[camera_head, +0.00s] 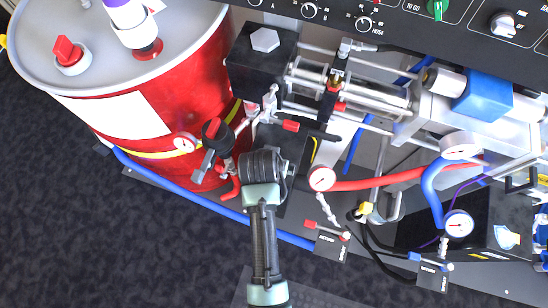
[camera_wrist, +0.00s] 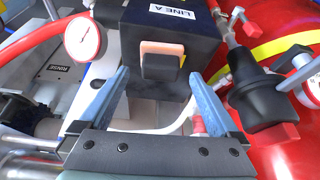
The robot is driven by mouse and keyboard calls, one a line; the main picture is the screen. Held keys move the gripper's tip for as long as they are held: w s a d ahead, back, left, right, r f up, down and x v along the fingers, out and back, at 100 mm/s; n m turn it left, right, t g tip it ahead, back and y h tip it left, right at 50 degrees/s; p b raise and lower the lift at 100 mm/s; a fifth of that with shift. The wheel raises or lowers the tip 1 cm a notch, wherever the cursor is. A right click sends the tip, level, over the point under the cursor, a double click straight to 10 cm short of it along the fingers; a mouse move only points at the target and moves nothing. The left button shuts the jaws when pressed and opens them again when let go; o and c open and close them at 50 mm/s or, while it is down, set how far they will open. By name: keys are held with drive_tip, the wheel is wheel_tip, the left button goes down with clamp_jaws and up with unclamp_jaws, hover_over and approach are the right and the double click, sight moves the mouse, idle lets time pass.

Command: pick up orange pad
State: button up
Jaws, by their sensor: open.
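In the wrist view an orange pad (camera_wrist: 148,46) sits on the face of a black box (camera_wrist: 200,35) labelled LINE A. A smaller black block stands in front of the pad, so only its pale orange rim shows, mostly at the top and left. My gripper (camera_wrist: 159,76) is open, its two blue fingers spread to the left and right below the pad. Nothing is between the fingers, and I cannot tell the exact gap to the pad. In the head view my wrist hides the fingers, and I cannot make out the pad.
A red drum (camera_head: 190,85) stands at the left in the head view. A pressure gauge (camera_head: 321,179) and red hose (camera_head: 385,180) are right of my wrist. Dark floor (camera_head: 90,240) is free at lower left.

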drive_tip(key=shift+x, duration=0.85)
drive_tip(key=c, duration=1.4)
